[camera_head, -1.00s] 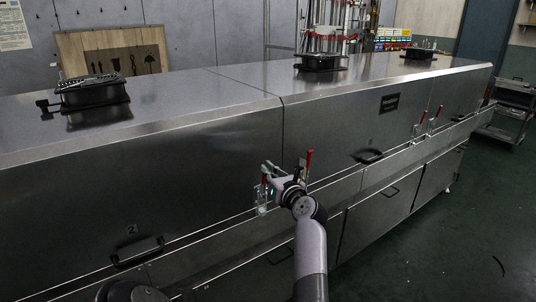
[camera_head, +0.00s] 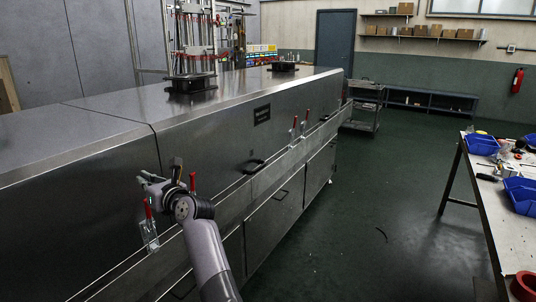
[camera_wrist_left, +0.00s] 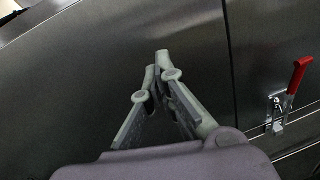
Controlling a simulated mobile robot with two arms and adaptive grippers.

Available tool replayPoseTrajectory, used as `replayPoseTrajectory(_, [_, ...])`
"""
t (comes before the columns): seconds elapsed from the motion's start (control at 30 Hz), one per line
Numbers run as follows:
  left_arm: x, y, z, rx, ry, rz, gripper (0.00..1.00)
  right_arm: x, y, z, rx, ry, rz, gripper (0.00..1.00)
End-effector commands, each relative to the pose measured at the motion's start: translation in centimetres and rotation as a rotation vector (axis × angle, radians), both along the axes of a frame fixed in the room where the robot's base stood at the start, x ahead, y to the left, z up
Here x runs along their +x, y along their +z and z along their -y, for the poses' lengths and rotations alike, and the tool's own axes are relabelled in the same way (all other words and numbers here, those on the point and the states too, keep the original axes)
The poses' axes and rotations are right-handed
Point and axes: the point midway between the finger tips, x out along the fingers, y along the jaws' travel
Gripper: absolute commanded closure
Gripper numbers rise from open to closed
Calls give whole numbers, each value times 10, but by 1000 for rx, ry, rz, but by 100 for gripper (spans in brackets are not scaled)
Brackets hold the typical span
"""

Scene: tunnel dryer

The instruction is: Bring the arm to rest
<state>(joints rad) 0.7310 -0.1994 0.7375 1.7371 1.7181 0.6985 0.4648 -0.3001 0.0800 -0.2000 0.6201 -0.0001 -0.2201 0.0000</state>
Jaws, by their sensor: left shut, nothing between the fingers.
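My left gripper (camera_head: 146,180) is in front of the steel side of the tunnel dryer (camera_head: 105,195), beside a toggle clamp with a red handle (camera_head: 149,212). In the left wrist view the gripper's grey fingers (camera_wrist_left: 157,82) are drawn together with nothing between them. The dark dryer panel (camera_wrist_left: 80,70) lies behind them. A red-handled clamp (camera_wrist_left: 298,76) stands apart from them at the right of that view. My left arm reaches in from the bottom of the head view. My right gripper is out of view.
Another red-handled clamp (camera_head: 192,181) is close to the right of my left wrist; two more sit farther along the dryer. A black handle (camera_head: 254,166) juts from its side. A worktable (camera_head: 513,232) with blue bins stands at right.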

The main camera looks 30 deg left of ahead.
Motion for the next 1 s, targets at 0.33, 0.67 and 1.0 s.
replayPoseTrajectory(0.33, [56, -33, 36, 273, -126, -406, 100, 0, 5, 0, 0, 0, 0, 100])
replayPoseTrajectory(0.67, [138, -216, 177, 936, -550, -1245, 100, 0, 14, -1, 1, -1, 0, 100])
replayPoseTrajectory(1.0, [69, -435, 294, 1468, -1012, -1761, 100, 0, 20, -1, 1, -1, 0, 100])
